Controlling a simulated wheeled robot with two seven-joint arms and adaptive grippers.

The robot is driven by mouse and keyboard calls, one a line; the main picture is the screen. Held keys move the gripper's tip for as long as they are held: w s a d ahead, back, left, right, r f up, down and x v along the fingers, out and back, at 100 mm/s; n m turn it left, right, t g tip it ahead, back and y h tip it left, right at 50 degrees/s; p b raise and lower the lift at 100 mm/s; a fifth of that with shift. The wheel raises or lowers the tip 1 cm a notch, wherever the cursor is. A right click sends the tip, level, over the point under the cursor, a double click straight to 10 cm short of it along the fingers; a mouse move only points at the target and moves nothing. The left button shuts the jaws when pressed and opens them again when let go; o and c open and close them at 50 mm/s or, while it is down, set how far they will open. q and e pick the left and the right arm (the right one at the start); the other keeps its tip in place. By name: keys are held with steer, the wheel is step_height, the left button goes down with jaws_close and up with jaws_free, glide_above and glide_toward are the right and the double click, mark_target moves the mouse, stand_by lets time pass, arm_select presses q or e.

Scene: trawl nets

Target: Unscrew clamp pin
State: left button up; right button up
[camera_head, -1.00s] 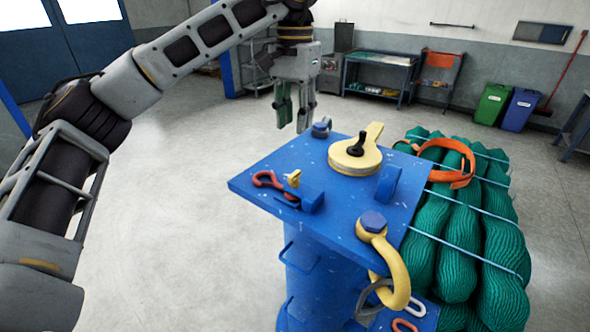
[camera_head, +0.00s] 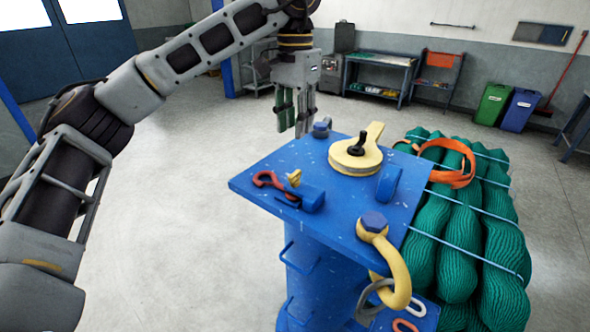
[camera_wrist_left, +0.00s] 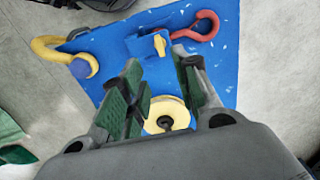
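My left gripper (camera_head: 294,130) points down above the back left edge of the blue stand's top (camera_head: 335,225). In the left wrist view the left gripper (camera_wrist_left: 160,88) is open and empty, its green-padded fingers apart. A small yellow winged piece (camera_head: 294,178), which looks like the clamp pin, stands on a blue clamp block (camera_head: 312,198) at the left front of the top. It also shows in the left wrist view (camera_wrist_left: 160,44), apart from the fingers. A red hook (camera_head: 268,180) lies at the block. My right gripper is out of view.
A yellow disc (camera_head: 342,160) with a black knob, a blue-headed bolt (camera_head: 320,130) and a blue upright lug (camera_head: 389,183) stand on the top. A yellow shackle (camera_head: 393,265) hangs at the front corner. Green net bundles (camera_head: 455,240) lie right. Floor at left is clear.

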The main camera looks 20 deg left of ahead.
mark_target(295, 173)
arm_select(q)
steer(key=shift+f, duration=6.3)
jaws_close()
